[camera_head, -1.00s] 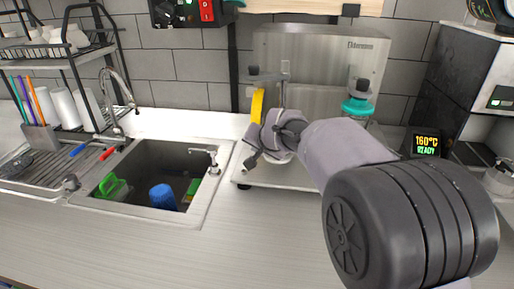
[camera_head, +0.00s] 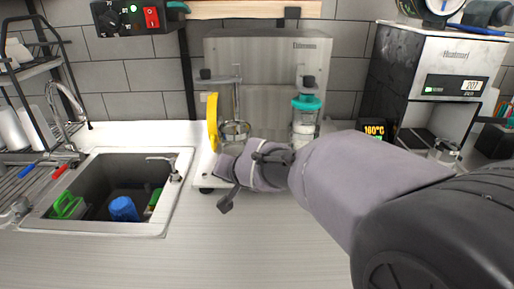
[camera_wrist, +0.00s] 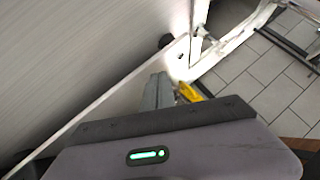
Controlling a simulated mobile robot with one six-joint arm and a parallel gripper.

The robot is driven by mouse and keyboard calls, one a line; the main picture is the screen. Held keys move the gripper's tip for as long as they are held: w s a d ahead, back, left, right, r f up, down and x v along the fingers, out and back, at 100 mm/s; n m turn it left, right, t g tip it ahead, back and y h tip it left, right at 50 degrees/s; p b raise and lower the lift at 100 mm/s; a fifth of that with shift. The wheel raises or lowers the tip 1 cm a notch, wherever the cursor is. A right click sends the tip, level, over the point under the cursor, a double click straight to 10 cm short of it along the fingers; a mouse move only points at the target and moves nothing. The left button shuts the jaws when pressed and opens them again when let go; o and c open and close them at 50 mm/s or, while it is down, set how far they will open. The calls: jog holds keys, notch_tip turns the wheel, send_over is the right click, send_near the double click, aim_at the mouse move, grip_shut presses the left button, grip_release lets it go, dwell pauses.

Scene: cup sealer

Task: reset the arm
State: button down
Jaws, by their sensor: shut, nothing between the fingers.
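My arm reaches in from the right in the head view. My gripper (camera_head: 226,204) is at its left end, in front of the cup sealer's base, over the front counter. Its fingers are small and dark there, with nothing seen between them. The cup sealer (camera_head: 265,80) is a steel machine with a yellow handle (camera_head: 212,122) and a round metal ring (camera_head: 235,130). In the wrist view, my gripper's grey housing fills the bottom. A yellow piece (camera_wrist: 190,92) shows beyond it.
The sink (camera_head: 110,190) at left holds a blue cup (camera_head: 124,209) and a green item (camera_head: 68,206). A teal-topped jar (camera_head: 305,115) stands at the sealer's right. A display (camera_head: 374,131) and a steel machine (camera_head: 445,75) are further right. The front counter (camera_head: 215,255) is clear.

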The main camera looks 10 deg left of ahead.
jog(key=s+d+r+m+h, duration=0.1)
jog(key=s+d+r, duration=0.1)
jog(key=s+d, duration=0.7)
jog(key=s+d+r+m+h, duration=0.1)
jog(key=s+d+r, duration=0.25)
jog(key=d, duration=0.95)
jog(key=s+d+f+m+h, duration=0.1)
jog(key=s+d+f, duration=0.1)
jog(key=s+d, duration=0.2)
jog(key=s+d+f+m+g+h, duration=0.1)
jog(key=s+d+f, duration=0.2)
jog(key=s, duration=0.7)
jog(key=shift+s+d+m+g, duration=0.15)
jog(key=shift+d+m+g, duration=0.15)
jog(key=shift+d, duration=0.15)
